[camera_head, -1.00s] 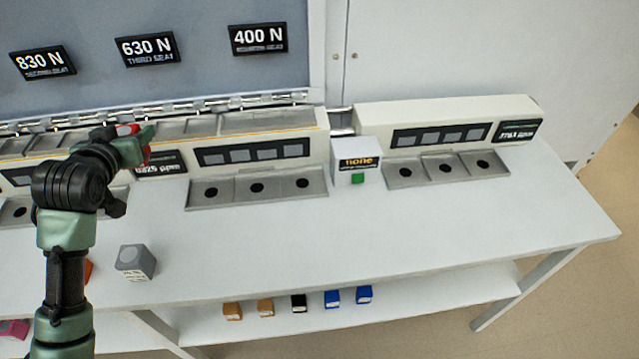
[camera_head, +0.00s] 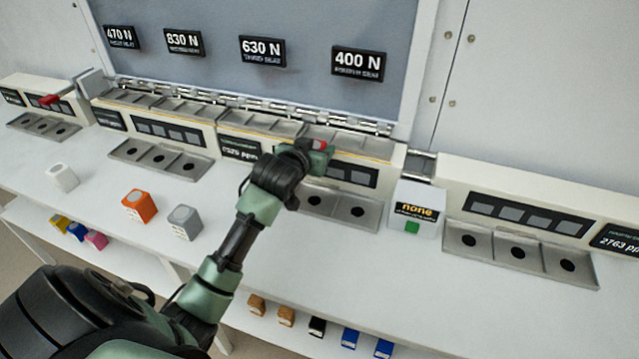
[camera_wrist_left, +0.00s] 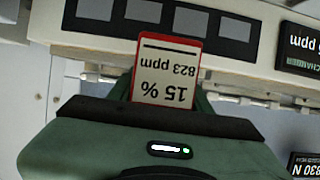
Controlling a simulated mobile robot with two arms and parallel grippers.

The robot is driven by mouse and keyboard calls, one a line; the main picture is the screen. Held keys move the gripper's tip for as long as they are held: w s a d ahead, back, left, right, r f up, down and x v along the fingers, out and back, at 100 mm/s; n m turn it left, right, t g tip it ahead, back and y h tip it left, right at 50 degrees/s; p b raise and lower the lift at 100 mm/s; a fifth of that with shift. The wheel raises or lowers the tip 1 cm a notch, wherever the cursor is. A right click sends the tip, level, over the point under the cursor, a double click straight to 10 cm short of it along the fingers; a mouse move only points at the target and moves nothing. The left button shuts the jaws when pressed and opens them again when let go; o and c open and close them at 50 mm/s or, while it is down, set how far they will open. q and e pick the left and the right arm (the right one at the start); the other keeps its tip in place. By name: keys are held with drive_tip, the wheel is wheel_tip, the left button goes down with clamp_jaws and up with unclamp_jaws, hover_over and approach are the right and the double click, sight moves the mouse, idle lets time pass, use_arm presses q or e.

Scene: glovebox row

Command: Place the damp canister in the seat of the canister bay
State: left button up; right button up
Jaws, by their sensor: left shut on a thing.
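My left gripper (camera_head: 318,147) is shut on a small red block (camera_head: 320,144) with a pale label. In the left wrist view the block (camera_wrist_left: 168,72) shows "15 % 823 ppm" upside down between the fingers. The gripper is in front of the long cream bench unit, near the panel of dark windows above a grey tray (camera_head: 338,205) with round holes; part of that tray is hidden by my arm. A white (camera_head: 62,177), an orange (camera_head: 138,205) and a grey canister-like block (camera_head: 184,221) stand on the bench. I cannot tell which is damp. My right gripper is not in view.
A white box marked "none" (camera_head: 417,208) with a green button stands right of the unit. Another unit with a three-hole tray (camera_head: 517,252) is further right. Force signs hang behind. Several coloured blocks sit on the lower shelf. The front bench top is clear at right.

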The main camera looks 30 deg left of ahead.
use_arm(q)
wheel_tip(320, 180, down, 11)
drive_tip(key=shift+d+r, duration=0.1)
idle(0.3)
drive_tip(key=shift+f, duration=0.2)
drive_tip(key=o, duration=1.4)
drive_tip(key=shift+o, duration=0.2)
drive_tip(key=shift+r, duration=0.25)
drive_tip(key=shift+s+d, duration=0.15)
drive_tip(key=shift+s, duration=0.2)
drive_tip(key=v, duration=1.1)
drive_tip(key=shift+s, duration=0.15)
